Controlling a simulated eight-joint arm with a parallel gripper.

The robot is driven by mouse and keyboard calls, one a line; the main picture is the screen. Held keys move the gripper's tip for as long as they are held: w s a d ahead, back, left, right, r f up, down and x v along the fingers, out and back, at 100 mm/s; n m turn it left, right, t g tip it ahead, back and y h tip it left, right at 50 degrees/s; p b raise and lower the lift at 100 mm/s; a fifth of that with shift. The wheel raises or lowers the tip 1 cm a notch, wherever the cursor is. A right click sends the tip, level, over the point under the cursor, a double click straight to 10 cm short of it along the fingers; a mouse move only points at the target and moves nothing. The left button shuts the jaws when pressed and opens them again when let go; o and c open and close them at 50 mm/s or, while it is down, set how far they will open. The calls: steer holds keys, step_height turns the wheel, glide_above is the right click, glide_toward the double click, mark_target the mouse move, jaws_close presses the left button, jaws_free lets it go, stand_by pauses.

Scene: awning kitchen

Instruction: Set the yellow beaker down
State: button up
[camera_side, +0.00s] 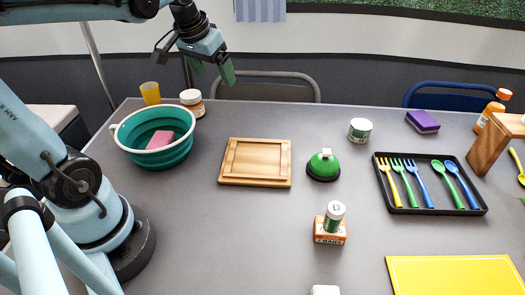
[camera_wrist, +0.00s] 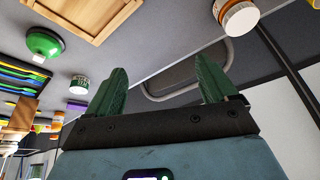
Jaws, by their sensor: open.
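The yellow beaker (camera_side: 150,94) stands upright at the back left corner of the grey table, behind the teal bowl. My gripper (camera_side: 212,72) is raised above the back edge of the table, to the right of the beaker and apart from it. In the wrist view my gripper (camera_wrist: 163,65) shows two green fingers spread apart with nothing between them. I do not see the beaker in the wrist view.
A white-lidded jar (camera_side: 193,102) stands between beaker and gripper. The teal bowl (camera_side: 122,145) holds a pink sponge (camera_side: 160,139). A wooden board (camera_side: 255,181), green bell-shaped object (camera_side: 323,165) and cutlery tray (camera_side: 437,207) lie rightward.

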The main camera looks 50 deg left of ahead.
steer(key=s+d+f+m+t, duration=0.1)
steer(key=s+d+f, duration=0.1)
steer(key=d, duration=0.4)
steer(key=s+d+f+m+t+h, duration=0.1)
steer(key=s+d+f+m+t, duration=0.1)
steer(key=d, duration=0.5)
steer(key=shift+s+d+f+h, duration=0.15)
steer(key=shift+s+f+h, duration=0.15)
steer(key=shift+s, duration=0.35)
